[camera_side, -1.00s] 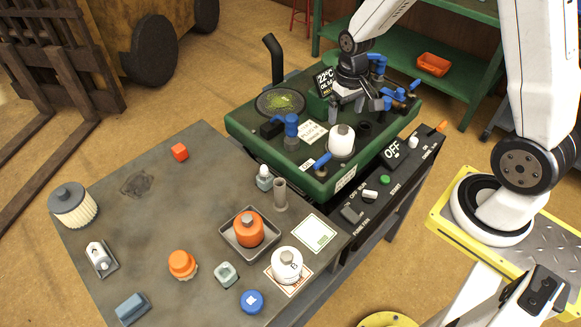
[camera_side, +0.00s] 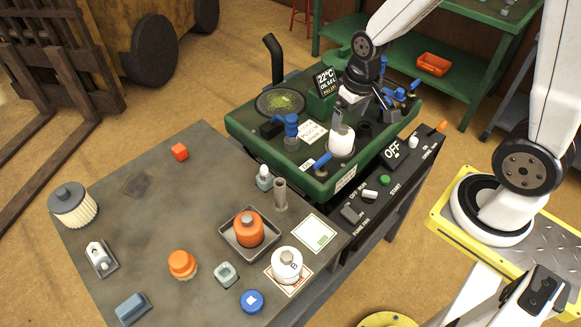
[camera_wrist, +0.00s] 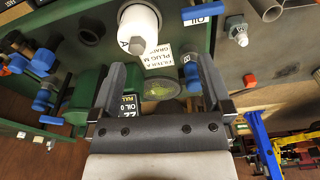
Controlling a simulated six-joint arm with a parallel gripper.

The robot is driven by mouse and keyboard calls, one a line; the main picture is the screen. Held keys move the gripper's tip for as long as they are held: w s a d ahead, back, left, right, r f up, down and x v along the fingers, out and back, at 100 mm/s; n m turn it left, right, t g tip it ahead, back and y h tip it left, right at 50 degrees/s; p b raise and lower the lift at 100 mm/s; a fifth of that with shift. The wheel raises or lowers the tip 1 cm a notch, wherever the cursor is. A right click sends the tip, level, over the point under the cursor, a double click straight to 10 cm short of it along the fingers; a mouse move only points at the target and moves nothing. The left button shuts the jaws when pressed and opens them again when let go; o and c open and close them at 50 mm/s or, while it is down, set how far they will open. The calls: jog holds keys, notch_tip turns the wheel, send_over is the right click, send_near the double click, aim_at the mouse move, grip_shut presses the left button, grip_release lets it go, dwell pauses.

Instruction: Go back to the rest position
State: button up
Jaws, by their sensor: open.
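My gripper (camera_side: 362,112) is over the green mower deck (camera_side: 238,123), near the white filter (camera_side: 341,141) that stands on it. In the wrist view my gripper (camera_wrist: 158,75) has its two dark fingers spread wide with nothing between them. The white filter, marked A, also shows in the wrist view (camera_wrist: 138,25), beyond the fingers and apart from them. In the side view one finger overlaps the top of the filter.
Blue-handled valves (camera_side: 291,124) and a small display (camera_side: 325,82) stand on the deck. A control panel (camera_side: 392,150) runs along its front. The grey bench (camera_side: 150,220) holds an orange canister (camera_side: 249,229), a white canister (camera_side: 286,265) and several small parts.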

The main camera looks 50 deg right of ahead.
jog(key=shift+n+t, duration=0.6)
jog(key=s+a, duration=0.1)
jog(key=s, duration=0.1)
jog(key=s+a+r, duration=0.1)
jog(key=s+a, duration=0.1)
jog(key=shift+s+r, duration=0.1)
jog(key=shift+r, duration=0.1)
